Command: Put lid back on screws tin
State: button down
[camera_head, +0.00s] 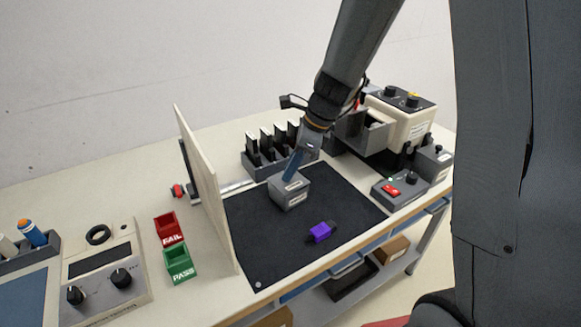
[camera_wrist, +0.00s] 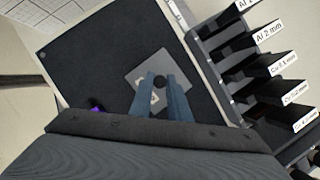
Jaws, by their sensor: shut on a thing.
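The grey screws tin (camera_head: 292,198) stands on the black mat, with a pale label on its front. My gripper (camera_head: 289,179) reaches down onto its top from above. In the wrist view, my blue fingers (camera_wrist: 159,82) are shut on the small black knob of a flat grey lid (camera_wrist: 141,74). The lid appears to lie at the top of the tin. I cannot tell whether it is fully seated or slightly raised. The fingers hide part of the lid and its pale label.
A purple block with black ends (camera_head: 320,232) lies on the mat (camera_head: 262,262). An upright board (camera_head: 208,195) stands to the left, a rack of dark slots (camera_head: 262,152) behind. The machine (camera_head: 399,122) and a grey switch box (camera_head: 400,190) stand right. The mat's front is mostly clear.

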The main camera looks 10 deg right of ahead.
dwell(0.3)
jog(key=c, duration=1.1)
grip_release()
jog(key=shift+r, duration=0.15)
jog(key=shift+r+p, duration=3.4)
jog(key=shift+p, duration=0.25)
grip_shut()
jog(key=shift+f+b, duration=1.8)
jog(key=shift+f, duration=1.1)
